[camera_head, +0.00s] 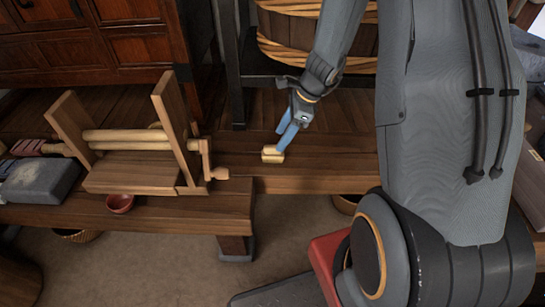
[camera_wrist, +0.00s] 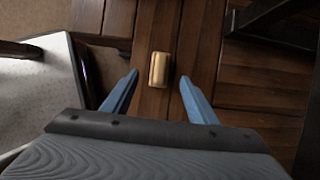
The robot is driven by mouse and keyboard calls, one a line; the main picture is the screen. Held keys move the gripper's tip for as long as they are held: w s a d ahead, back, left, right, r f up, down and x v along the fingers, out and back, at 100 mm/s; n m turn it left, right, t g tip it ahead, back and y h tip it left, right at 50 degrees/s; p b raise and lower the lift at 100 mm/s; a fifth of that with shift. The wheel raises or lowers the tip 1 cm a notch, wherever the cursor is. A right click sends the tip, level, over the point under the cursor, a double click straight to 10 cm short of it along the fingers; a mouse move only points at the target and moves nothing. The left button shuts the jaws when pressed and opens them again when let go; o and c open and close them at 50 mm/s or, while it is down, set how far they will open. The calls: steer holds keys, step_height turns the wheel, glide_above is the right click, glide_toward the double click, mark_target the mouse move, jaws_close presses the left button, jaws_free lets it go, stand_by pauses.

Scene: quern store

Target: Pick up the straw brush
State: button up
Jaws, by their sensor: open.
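The straw brush appears to be the small straw-coloured block (camera_head: 272,158) on the wooden bench, right of the wooden roller frame; its bristles cannot be made out. In the wrist view the brush (camera_wrist: 158,69) lies lengthwise, centred just beyond the gap between the blue fingertips. My gripper (camera_head: 281,140) points down at the brush, with its fingers apart. In the wrist view my gripper (camera_wrist: 158,78) is open and holds nothing. Whether the fingertips are above the brush or at its height is unclear.
The roller frame (camera_head: 135,172) with its crank handle (camera_head: 215,173) stands just left of the brush. A grey block (camera_head: 42,181) and a red bowl (camera_head: 120,203) are farther left. A wooden tub (camera_head: 300,40) stands behind. The bench (camera_head: 330,180) right of the brush is clear.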

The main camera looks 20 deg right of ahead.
mark_target(274, 146)
steer(key=b+x, duration=0.2)
steer(key=x, duration=0.5)
steer(key=shift+w+a, duration=0.15)
steer(key=shift+r, duration=0.1)
steer(key=c, duration=1.2)
steer(key=shift+o, duration=0.2)
step_height(274, 146, up, 10)
steer(key=p, duration=0.3)
